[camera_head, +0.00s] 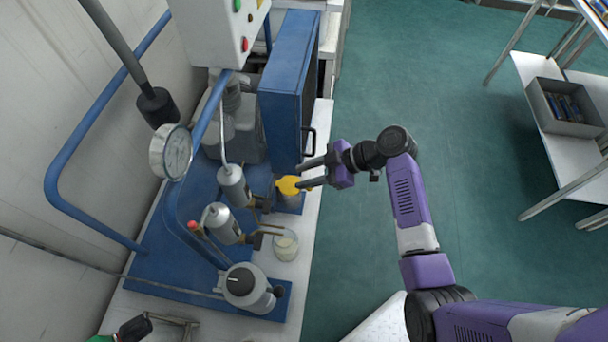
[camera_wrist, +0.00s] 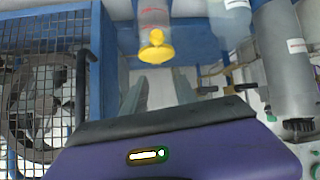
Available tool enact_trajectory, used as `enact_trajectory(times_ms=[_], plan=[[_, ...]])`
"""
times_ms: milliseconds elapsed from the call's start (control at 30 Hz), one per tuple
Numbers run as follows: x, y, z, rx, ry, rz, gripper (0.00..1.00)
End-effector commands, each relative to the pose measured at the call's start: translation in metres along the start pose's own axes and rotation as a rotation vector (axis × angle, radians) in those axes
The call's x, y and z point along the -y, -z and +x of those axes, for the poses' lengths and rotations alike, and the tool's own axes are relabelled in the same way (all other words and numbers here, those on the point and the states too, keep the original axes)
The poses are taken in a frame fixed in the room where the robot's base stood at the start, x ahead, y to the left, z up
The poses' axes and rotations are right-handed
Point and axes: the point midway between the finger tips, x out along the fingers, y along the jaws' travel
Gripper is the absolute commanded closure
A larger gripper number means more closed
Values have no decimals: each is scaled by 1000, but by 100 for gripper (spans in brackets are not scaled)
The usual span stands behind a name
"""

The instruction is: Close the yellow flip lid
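The yellow flip lid (camera_head: 288,186) is at the top of a small container on the panel's right edge, below the blue cabinet. In the wrist view the lid (camera_wrist: 155,50) is a yellow disc with a small knob-like part, beside a clear container with red marks (camera_wrist: 155,15). I cannot tell how far it is tilted. My gripper (camera_head: 304,174) is beside the lid on its right, fingers pointing left. In the wrist view its two fingers (camera_wrist: 160,92) are apart with nothing held between them, and the lid appears beyond their tips. Contact with the lid cannot be told.
The blue cabinet (camera_head: 287,85) with a black handle stands just above my gripper. Grey cylinders (camera_head: 234,187) with brass fittings, a glass beaker (camera_head: 286,246) and a pressure gauge (camera_head: 171,152) are to the left and below. A mesh guard (camera_wrist: 40,90) fills the wrist view's left. Open green floor (camera_head: 440,90) lies right.

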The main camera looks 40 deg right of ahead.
Motion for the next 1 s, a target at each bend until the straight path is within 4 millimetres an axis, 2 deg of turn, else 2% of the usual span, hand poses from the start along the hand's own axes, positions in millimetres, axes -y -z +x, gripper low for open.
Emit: enact_trajectory(times_ms=[200, 400, 767, 933, 967, 1000], plan=[[-1, -1, -36, 0, -4, 1, 66], [0, -1, -62, 1, -2, 1, 66], [1, -1, -69, 1, 1, 1, 66], [0, -10, -67, 2, -6, 7, 95], [0, -15, -66, 3, -10, 11, 100], [0, -25, -65, 5, -18, 18, 100]])
